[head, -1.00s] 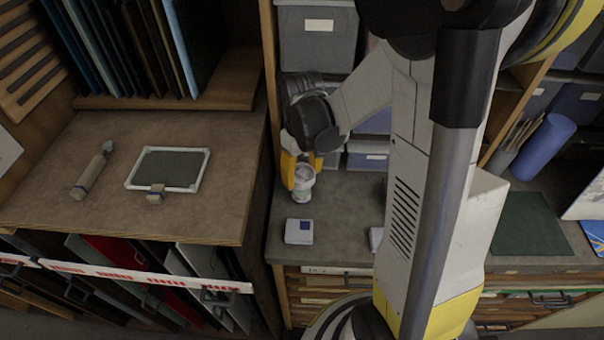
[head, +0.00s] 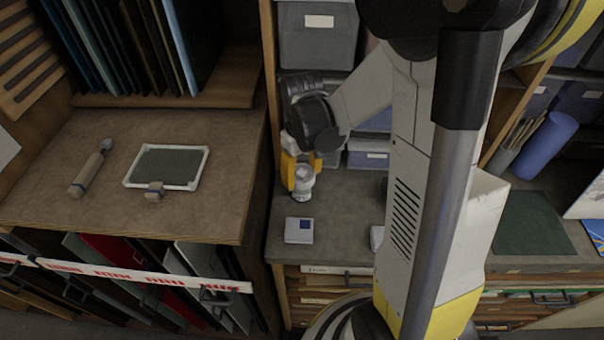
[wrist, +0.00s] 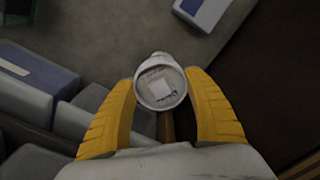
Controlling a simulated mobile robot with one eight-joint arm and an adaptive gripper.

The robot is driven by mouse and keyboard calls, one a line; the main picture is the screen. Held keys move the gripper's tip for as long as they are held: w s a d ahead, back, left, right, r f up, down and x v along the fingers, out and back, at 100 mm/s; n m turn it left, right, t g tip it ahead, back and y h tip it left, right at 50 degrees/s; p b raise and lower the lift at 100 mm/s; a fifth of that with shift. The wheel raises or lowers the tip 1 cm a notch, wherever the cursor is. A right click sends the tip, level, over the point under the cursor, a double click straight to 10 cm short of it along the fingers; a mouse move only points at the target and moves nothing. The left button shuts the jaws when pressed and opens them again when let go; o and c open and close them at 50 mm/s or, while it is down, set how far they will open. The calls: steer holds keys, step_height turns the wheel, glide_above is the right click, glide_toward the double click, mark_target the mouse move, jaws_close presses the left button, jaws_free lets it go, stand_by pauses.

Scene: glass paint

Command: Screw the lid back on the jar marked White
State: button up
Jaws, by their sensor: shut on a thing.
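My gripper (head: 303,170) points down at the left end of the grey counter, its yellow fingers on either side of a small white jar (head: 302,192). In the wrist view, the fingers of my gripper (wrist: 163,92) flank a round top with a white rim, a grey face and a pale square label (wrist: 161,88). They are shut on this top, which I take to be the lid. It sits over the jar, which stands upright. I cannot tell whether the lid is seated on the jar's threads. The jar's marking is too small to read.
A white box with a blue square (head: 299,230) lies in front of the jar. Grey bins (head: 318,40) stand behind. The wooden cabinet (head: 225,205) at left carries a framed dark panel (head: 168,167) and a handled tool (head: 90,170). My arm hides the counter's middle.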

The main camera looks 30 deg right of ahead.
steer(key=shift+f+b, duration=0.4)
steer(key=shift+b, duration=0.15)
stand_by(1.0)
steer(key=m, duration=0.5)
steer(key=shift+b, duration=0.4)
steer(key=m+b, duration=0.1)
steer(key=m, duration=0.3)
steer(key=shift+f+m, duration=0.1)
steer(key=shift+m, duration=0.6)
steer(key=m, duration=0.5)
steer(key=shift+a, duration=0.1)
